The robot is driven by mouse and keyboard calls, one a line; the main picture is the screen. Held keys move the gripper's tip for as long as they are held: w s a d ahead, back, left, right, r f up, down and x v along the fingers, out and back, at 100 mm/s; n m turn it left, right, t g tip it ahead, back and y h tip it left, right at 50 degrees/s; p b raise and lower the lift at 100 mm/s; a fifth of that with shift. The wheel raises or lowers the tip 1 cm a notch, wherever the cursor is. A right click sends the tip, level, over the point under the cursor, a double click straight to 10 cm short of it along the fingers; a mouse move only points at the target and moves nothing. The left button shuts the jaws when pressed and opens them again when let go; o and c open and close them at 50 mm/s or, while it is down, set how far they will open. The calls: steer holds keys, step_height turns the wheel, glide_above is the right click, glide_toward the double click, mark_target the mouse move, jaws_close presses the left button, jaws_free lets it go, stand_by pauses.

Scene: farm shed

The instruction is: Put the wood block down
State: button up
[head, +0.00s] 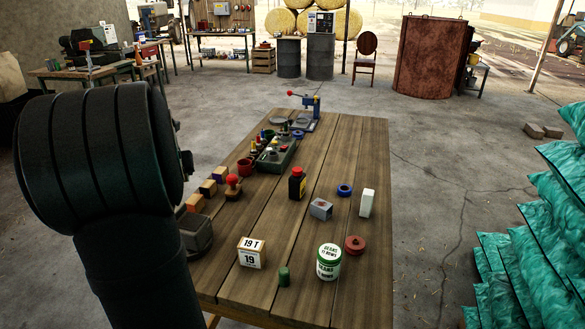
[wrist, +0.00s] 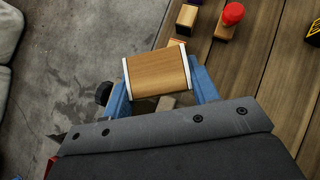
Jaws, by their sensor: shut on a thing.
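The wood block (wrist: 157,66) is light brown with straight grain. In the wrist view it sits between the white pads of my gripper (wrist: 157,74), whose blue fingers are shut on it from left and right. The block shows over the left edge of the plank table (wrist: 228,68), with concrete floor behind its left part. How high it is above the table I cannot tell. In the head view my arm covers the left side, and I cannot make out the held block there.
Several small wood blocks (head: 208,187) stand in a row along the table's left edge, beside a red-knobbed stamp (head: 233,187). A white labelled cube (head: 251,253), a green-and-white can (head: 328,262) and a black bottle (head: 297,184) stand nearby. The table's right front is bare.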

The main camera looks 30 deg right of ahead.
steer(key=s+d+f+m+g+h, duration=0.1)
steer(key=s+d+m+g+h, duration=0.4)
steer(key=s+d, duration=2.1)
steer(key=w+a+f+t, duration=0.1)
steer(key=w+f, duration=0.3)
steer(key=w+a+f, duration=0.1)
steer(key=w+f, duration=0.3)
steer(key=w+a+f+m+t, duration=0.1)
steer(key=w+f, duration=0.3)
steer(key=shift+a+f+t+y, duration=0.2)
steer(key=shift+a+t+y, duration=0.1)
steer(key=shift+y, duration=0.1)
steer(key=shift+d+f, duration=0.1)
steer(key=shift+f, duration=1.85)
steer(key=shift+f, duration=0.1)
steer(key=o, duration=1)
